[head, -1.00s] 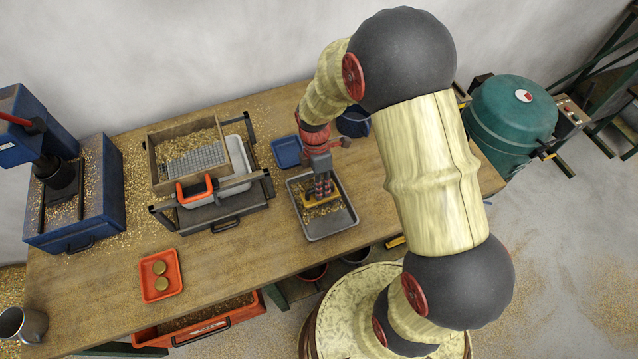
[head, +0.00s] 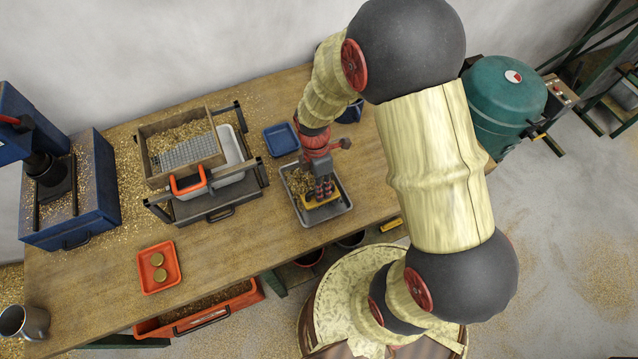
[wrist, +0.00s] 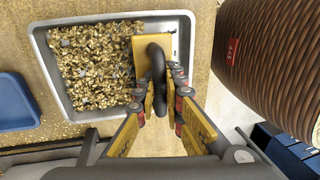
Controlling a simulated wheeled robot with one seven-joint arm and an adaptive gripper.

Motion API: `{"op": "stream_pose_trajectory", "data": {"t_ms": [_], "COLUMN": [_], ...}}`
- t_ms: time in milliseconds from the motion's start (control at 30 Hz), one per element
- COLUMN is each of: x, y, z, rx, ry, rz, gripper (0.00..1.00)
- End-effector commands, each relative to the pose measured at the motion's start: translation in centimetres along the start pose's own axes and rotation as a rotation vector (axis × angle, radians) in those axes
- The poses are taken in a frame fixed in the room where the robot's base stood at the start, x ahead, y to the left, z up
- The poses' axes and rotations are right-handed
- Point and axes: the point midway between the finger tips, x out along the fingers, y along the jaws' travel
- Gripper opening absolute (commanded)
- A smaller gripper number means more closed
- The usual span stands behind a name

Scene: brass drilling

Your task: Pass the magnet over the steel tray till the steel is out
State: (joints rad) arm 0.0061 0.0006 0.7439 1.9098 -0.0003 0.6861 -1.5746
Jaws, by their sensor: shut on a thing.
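The steel tray (head: 346,208) is a grey metal tray on the bench, and it also shows in the wrist view (wrist: 47,62). Brass-coloured chips (wrist: 95,70) with some grey bits among them cover much of it. My gripper (head: 323,188) is over the tray, shut on the dark handle of the magnet. The magnet (wrist: 141,52) has a yellow body and shows between the fingers in the wrist view, over the right part of the tray. The fingers hide part of it. I cannot tell whether it touches the chips or what clings to its underside.
A small blue tray (head: 281,139) is behind the steel tray. A wooden sieve box (head: 151,168) on a stand is to the left. An orange tray (head: 158,282) with two brass discs is at the front left. A green drum machine (head: 507,105) stands beyond the bench's right end.

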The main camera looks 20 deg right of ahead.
Motion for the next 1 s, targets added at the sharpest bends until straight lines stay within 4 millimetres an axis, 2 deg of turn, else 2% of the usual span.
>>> {"op": "stream_pose_trajectory", "data": {"t_ms": [367,1000], "x": [0.2,-3.2], "y": [-1.9,-2.6], "z": [0.0,0.0], "rx": [0.0,0.0], "ry": [0.0,0.0], "rz": [0.002,0.001], "gripper": [0.0,0.0]}}
